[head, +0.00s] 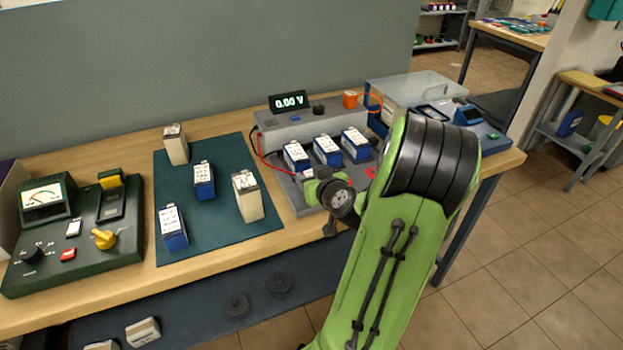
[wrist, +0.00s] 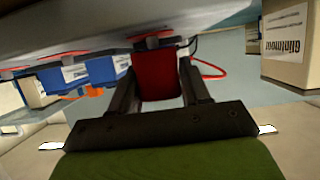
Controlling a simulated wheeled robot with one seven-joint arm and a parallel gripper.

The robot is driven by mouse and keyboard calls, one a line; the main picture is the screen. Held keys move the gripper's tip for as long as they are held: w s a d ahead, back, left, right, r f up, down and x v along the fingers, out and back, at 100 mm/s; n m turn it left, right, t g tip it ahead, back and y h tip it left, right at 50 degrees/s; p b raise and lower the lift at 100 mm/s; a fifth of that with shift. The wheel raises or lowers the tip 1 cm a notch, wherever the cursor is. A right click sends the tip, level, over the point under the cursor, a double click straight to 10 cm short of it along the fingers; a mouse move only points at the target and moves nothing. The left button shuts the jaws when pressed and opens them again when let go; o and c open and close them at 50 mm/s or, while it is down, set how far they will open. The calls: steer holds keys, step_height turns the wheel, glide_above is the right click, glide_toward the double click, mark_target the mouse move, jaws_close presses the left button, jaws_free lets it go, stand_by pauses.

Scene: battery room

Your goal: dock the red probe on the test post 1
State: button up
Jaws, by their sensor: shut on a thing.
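My gripper (wrist: 159,68) is shut on the red probe (wrist: 157,84), which shows between the two fingers in the wrist view. In the head view my gripper (head: 325,190) is low at the front of the grey test station (head: 290,130), beside the row of blue batteries; the probe is hidden there. A red lead (head: 266,163) hangs at the station's left side and also shows in the wrist view (wrist: 211,69). The station's display (head: 289,101) reads 0.00 V. I cannot make out test post 1 or whether the probe touches it.
Blue batteries (head: 327,151) stand in a row on the station. A dark green mat (head: 190,235) to the left holds several blue and beige batteries. A green meter box (head: 75,240) is at far left. A clear-lidded case (head: 415,88) stands at the right.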

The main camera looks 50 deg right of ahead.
steer(key=shift+f+b, duration=0.6)
steer(key=shift+b, duration=0.15)
steer(key=o, duration=0.8)
steer(key=shift+s, duration=0.1)
steer(key=shift+b+v, duration=0.9)
steer(key=shift+v, duration=3.3)
steer(key=shift+s+a+b, duration=0.1)
steer(key=shift+s+b, duration=0.2)
steer(key=shift+b, duration=0.15)
steer(key=shift+b+v, duration=0.5)
steer(key=shift+v, duration=0.45)
steer(key=shift+w+r, duration=0.15)
